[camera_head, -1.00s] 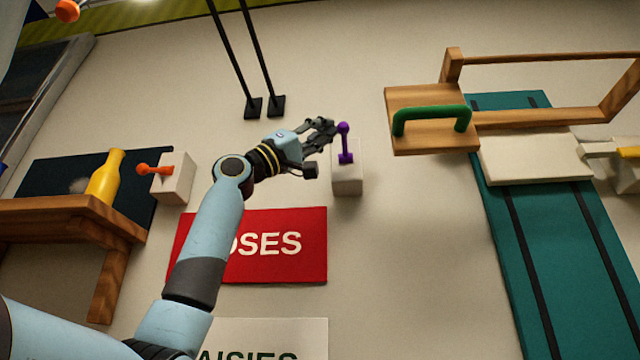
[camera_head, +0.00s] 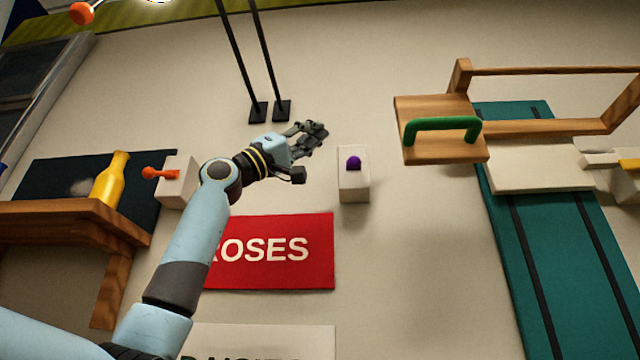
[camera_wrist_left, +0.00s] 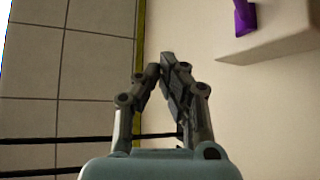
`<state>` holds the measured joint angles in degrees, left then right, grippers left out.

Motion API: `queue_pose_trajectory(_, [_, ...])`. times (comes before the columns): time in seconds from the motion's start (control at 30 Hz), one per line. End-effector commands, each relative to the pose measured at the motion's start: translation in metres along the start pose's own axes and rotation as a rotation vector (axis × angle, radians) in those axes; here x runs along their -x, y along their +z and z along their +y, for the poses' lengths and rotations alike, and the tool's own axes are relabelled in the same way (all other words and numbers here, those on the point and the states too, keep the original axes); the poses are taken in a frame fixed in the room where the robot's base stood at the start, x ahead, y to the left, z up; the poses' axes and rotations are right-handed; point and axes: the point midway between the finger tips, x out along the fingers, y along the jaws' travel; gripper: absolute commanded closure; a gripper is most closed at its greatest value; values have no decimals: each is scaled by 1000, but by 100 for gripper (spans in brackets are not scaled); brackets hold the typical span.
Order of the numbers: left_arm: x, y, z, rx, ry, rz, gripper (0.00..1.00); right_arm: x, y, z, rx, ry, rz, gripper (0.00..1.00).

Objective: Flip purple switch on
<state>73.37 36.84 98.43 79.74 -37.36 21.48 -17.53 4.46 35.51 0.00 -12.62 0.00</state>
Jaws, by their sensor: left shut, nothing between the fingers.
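The purple switch (camera_head: 354,163) is a purple lever with a round knob on a white box (camera_head: 354,188) on the wall. In the head view its knob shows low against the box face, with the stem hidden. Part of the purple switch also shows at the top right of the left wrist view (camera_wrist_left: 243,17). My left gripper (camera_head: 320,132) is to the left of the switch and a little above it, apart from it. Its fingers (camera_wrist_left: 166,62) are closed together and hold nothing. My right gripper is not in view.
An orange lever (camera_head: 160,173) on another white box is at the left, by a yellow bottle (camera_head: 111,182) on a wooden shelf (camera_head: 85,215). A red ROSES sign (camera_head: 285,270) is below. A wooden frame with a green handle (camera_head: 442,126) is at the right.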

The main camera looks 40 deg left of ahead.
Motion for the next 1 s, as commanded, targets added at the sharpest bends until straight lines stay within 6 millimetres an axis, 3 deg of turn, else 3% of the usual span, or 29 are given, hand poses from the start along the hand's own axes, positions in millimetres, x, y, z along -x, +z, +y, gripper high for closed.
queue_pose_trajectory(0.03, [16, 5, -8, -1, -4, -1, 100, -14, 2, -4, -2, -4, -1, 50])
queue_pose_trajectory(0.2, [46, 4, -19, 1, -4, -1, 100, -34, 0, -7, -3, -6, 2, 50])
queue_pose_trajectory(0.4, [69, 0, -26, 2, -1, -1, 100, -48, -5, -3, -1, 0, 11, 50])
queue_pose_trajectory(1.0, [73, -2, -26, 3, 1, 0, 100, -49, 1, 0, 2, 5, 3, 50])
